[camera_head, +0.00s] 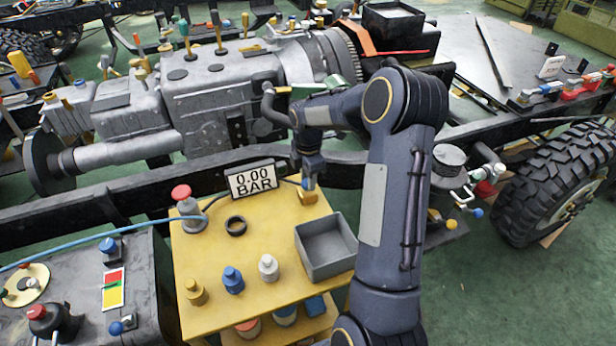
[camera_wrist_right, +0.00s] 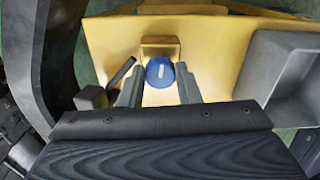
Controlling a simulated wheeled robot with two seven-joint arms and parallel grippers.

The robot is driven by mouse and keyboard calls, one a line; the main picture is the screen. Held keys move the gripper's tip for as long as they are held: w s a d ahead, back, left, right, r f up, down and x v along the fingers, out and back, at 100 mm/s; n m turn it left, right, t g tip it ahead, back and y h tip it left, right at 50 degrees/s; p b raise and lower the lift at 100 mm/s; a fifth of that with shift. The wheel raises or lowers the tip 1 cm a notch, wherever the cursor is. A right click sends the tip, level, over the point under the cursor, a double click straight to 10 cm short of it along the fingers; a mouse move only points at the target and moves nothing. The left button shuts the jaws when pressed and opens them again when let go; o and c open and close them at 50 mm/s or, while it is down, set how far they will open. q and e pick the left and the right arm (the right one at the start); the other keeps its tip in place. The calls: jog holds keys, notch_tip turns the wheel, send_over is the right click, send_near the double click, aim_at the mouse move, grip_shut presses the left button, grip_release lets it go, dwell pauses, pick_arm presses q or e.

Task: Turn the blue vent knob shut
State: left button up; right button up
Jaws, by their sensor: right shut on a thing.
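The blue vent knob (camera_wrist_right: 160,73) shows in the right wrist view, round, with a short pale mark on its face. It sits in front of a yellow bracket (camera_wrist_right: 161,46) at the edge of the yellow bench top. My right gripper (camera_head: 311,180) reaches down to this bracket in the head view, where the gripper largely hides the knob. In the right wrist view its two grey fingers stand on either side of the knob, shut on it. My left gripper is in neither view.
The yellow bench (camera_head: 215,260) holds a pressure display (camera_head: 252,180) reading 0.00 BAR, a red button (camera_head: 182,193), a black ring (camera_head: 236,226), several small bottles and a grey bin (camera_head: 326,248). The chassis frame (camera_head: 110,195) runs close behind.

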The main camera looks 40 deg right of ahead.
jog(key=m, duration=0.4)
jog(key=shift+r, duration=0.1)
jog(key=m, duration=0.4)
jog(key=shift+a+p, duration=0.1)
jog(key=shift+p, duration=0.2)
jog(key=m, duration=0.4)
jog(key=shift+m+p, duration=0.3)
jog(key=shift+m, duration=1.8)
jog(key=o, duration=1)
jog(key=shift+s, duration=0.1)
jog(key=shift+r, duration=3.85)
